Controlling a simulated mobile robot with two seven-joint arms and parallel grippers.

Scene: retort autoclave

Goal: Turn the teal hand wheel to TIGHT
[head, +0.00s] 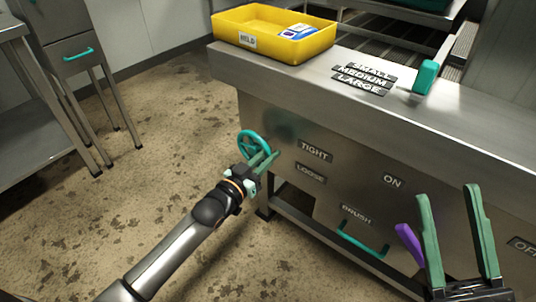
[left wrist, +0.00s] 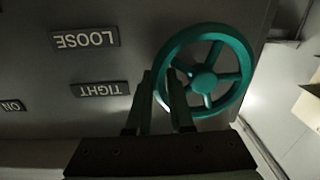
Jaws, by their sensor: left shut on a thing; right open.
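The teal hand wheel (head: 254,147) is on the left end of the steel cabinet front, left of the TIGHT plate (head: 314,151) and LOOSE plate (head: 311,174). My left gripper (head: 264,161) is shut on the wheel's rim at its lower right. In the left wrist view, the wheel (left wrist: 204,79) appears inverted with the scene, and its rim passes between the fingers (left wrist: 160,82). The TIGHT plate (left wrist: 100,89) and LOOSE plate (left wrist: 85,38) are upside down there. My right gripper (head: 455,220) is open and empty at lower right.
A yellow HOLD tray (head: 285,53) with a blue and white item stands on the bench top. A teal lever (head: 425,77) is beside the SMALL, MEDIUM, LARGE plates. A teal BRUSH handle (head: 362,246) is lower down. A purple part (head: 408,242) shows by my right gripper.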

